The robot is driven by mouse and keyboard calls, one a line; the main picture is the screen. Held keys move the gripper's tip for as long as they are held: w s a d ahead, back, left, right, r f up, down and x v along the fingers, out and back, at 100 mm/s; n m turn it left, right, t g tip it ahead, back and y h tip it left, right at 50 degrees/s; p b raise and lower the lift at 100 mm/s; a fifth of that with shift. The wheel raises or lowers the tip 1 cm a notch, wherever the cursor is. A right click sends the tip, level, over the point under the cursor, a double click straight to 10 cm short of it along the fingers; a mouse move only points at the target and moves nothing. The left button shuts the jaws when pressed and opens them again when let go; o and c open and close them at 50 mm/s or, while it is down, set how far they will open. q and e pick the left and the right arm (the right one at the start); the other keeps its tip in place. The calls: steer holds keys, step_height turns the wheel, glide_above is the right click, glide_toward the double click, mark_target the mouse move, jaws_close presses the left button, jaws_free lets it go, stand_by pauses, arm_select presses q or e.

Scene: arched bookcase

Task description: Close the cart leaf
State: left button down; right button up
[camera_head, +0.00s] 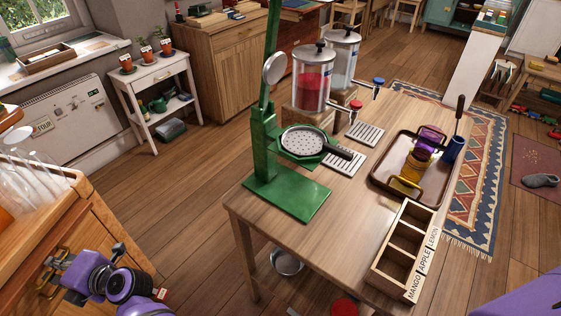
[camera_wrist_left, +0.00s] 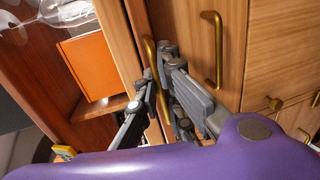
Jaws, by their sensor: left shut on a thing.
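The wooden cart (camera_head: 84,215) stands at the left of the head view, with clear glassware on its top. Its leaf (camera_wrist_left: 122,40) stands ajar in the left wrist view, and an orange box (camera_wrist_left: 92,66) shows in the opening beside it. My left gripper (camera_head: 52,274) is at the cart's front. In the left wrist view its grey fingers (camera_wrist_left: 156,104) are shut around the upright brass handle (camera_wrist_left: 149,58) of the leaf. The fingers partly hide the handle's lower part. My right gripper is out of view.
A wooden table (camera_head: 245,208) with a green press (camera_head: 290,196) stands to the right. Bare wood floor (camera_head: 190,225) lies between cart and table.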

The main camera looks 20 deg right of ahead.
mark_target(43, 258)
arm_select(q)
steer(key=w+a, duration=0.1)
steer(key=w+a+p, duration=0.1)
steer(key=a, duration=0.1)
steer(key=shift+w+a+r, duration=0.15)
steer(key=shift+w, duration=0.05)
steer(key=shift+w+a, duration=0.1)
steer(key=shift+a, duration=0.1)
